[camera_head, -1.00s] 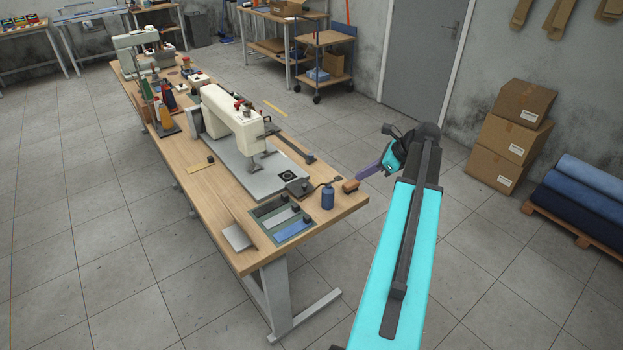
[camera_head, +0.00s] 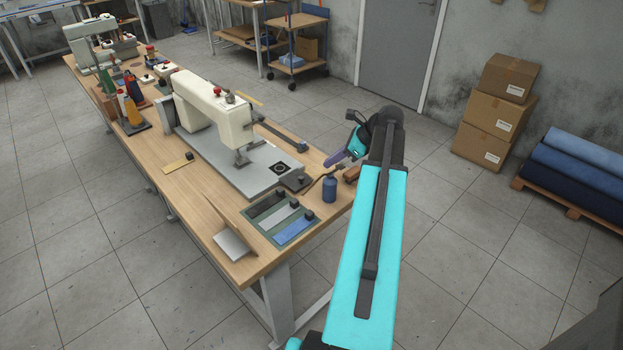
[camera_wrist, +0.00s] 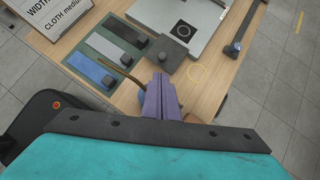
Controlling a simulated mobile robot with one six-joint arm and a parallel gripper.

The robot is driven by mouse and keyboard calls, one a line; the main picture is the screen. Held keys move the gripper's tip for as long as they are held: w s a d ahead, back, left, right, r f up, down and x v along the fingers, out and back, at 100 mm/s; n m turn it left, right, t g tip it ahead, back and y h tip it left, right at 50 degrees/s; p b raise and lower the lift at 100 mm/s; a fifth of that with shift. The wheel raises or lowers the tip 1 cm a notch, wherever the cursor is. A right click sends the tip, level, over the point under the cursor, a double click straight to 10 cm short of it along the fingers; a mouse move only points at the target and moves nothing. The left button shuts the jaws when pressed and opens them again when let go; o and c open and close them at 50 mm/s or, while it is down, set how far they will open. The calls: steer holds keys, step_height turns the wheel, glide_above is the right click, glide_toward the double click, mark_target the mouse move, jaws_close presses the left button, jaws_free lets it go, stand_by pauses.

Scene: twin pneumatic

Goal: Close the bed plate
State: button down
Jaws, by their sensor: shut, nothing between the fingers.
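The white sewing machine (camera_head: 218,112) stands on the wooden bench with its flat grey bed (camera_head: 240,174). A small dark plate with a round knob (camera_head: 296,181) sits at the near right end of this bed; I take it as the bed plate. In the wrist view the dark plate (camera_wrist: 162,51) sticks out from the bed's edge (camera_wrist: 165,18), with a dark square and circle on the bed beyond it. My gripper (camera_head: 333,160) has purple fingers, shut and empty. In the wrist view the fingertips (camera_wrist: 159,82) point toward the plate, apparently apart from it.
A blue bottle (camera_head: 329,190) stands near the bench's right end, partly hidden by the gripper in the wrist view. A tray with several knobbed strips (camera_head: 280,216) and a tilted sign (camera_head: 232,244) lie nearer. A dark bar (camera_head: 281,134) runs behind the bed.

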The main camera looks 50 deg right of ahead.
steer(key=shift+w+f+b, duration=0.3)
steer(key=shift+f, duration=0.25)
steer(key=shift+d+f, duration=0.1)
steer(key=shift+p+x, duration=1.1)
steer(key=shift+x, duration=3.75)
steer(key=p, duration=0.2)
glide_above(293, 172)
steer(key=s, duration=0.1)
steer(key=shift+s, duration=0.15)
steer(key=shift+w, duration=0.55)
